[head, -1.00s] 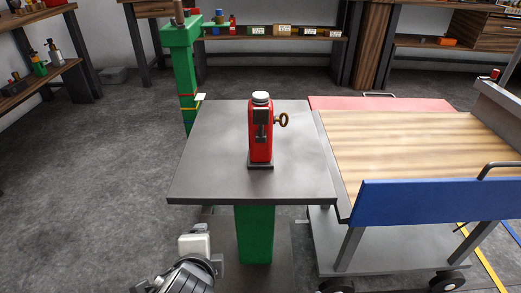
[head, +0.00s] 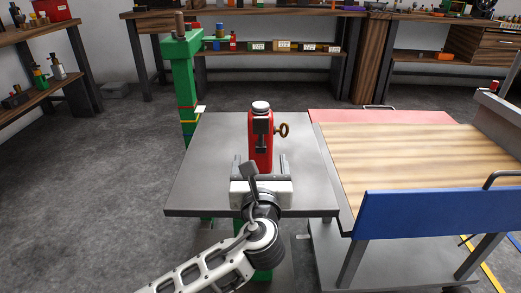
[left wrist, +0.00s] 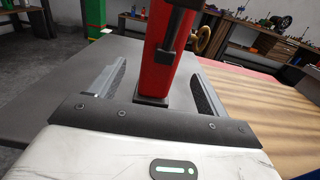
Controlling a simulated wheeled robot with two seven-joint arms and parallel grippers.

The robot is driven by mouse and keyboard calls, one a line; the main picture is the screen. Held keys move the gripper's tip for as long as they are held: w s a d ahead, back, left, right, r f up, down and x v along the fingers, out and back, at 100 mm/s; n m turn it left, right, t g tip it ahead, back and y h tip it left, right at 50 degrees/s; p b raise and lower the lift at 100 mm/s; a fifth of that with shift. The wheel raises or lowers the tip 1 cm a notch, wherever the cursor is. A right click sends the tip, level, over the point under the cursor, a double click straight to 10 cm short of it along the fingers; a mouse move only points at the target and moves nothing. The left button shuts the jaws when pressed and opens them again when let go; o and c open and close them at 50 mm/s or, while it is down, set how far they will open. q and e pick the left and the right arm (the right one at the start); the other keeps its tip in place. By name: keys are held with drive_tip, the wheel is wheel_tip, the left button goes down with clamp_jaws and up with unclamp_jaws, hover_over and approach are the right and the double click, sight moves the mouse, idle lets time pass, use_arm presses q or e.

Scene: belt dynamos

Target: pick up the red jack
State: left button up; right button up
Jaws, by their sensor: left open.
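The red jack (head: 261,142) stands upright on the grey tabletop (head: 200,165), with a pale round cap on top and a brass key-shaped handle on its right side. In the left wrist view the jack (left wrist: 169,60) rises ahead between the fingers, its top cut off by the frame. My left gripper (head: 260,163) is in front of the jack, low over the tabletop, its jaws open. Its fingers (left wrist: 163,82) lie on either side of the jack's lower part, with gaps to both sides. The gripper hides the jack's base in the head view. My right gripper is out of view.
A wheeled cart with a wooden top (head: 410,150) and a blue side panel (head: 430,205) stands close to the table's right. A green post (head: 186,95) stands behind left. Shelves with small items line the back wall. The tabletop around the jack is clear.

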sight(261, 149)
use_arm(q)
drive_tip(key=w, duration=0.3)
drive_tip(key=shift+w+b, duration=0.2)
drive_tip(key=shift+b, duration=0.2)
drive_tip(key=w+b, duration=0.1)
drive_tip(key=w, duration=0.2)
drive_tip(key=shift+w+b, duration=0.3)
drive_tip(key=shift+w, duration=0.45)
clamp_jaws()
drive_tip(key=shift+r, duration=0.3)
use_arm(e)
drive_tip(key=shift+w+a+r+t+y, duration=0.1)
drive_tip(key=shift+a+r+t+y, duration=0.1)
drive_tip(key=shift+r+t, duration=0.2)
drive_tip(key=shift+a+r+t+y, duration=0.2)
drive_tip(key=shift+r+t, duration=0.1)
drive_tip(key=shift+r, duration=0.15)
